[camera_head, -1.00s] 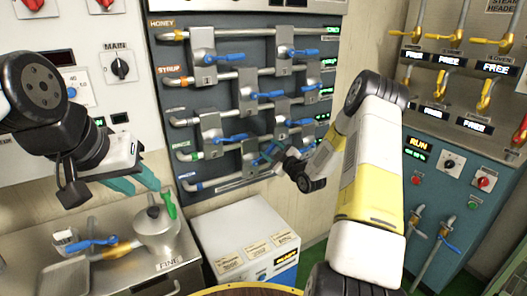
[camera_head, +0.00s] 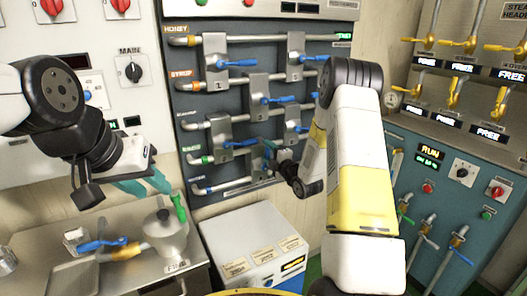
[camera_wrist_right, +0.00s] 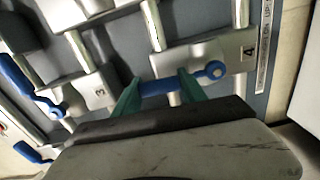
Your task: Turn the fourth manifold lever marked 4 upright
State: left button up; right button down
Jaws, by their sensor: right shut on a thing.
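In the right wrist view, the metal block marked 4 (camera_wrist_right: 228,48) bears a blue lever (camera_wrist_right: 160,86) with a rounded end at the right. The lever lies roughly crosswise in that picture. The green fingers of my right gripper (camera_wrist_right: 157,92) stand on either side of it, shut on it. In the head view my right gripper (camera_head: 268,151) is at the lower part of the manifold panel, and my arm partly hides that area. My left gripper (camera_head: 146,186) is open and empty, above the steel counter near a metal pot.
A block marked 3 (camera_wrist_right: 98,95) with another blue lever (camera_wrist_right: 24,84) is close by on the left in the wrist view. The pot (camera_head: 165,236) stands on the counter. A white box (camera_head: 250,245) stands below the panel. A valve cabinet (camera_head: 455,195) is at the right.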

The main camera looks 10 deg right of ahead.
jog(key=shift+s+a+n, duration=0.1)
jog(key=shift+a+n, duration=0.1)
jog(key=shift+n, duration=0.1)
dwell(0.4)
jog(key=c, duration=0.6)
grip_release()
jog(key=shift+c, duration=0.2)
jog(key=shift+s, duration=0.15)
jog(key=v, duration=0.7)
jog(key=shift+s, duration=0.25)
jog(key=shift+d+r, duration=0.1)
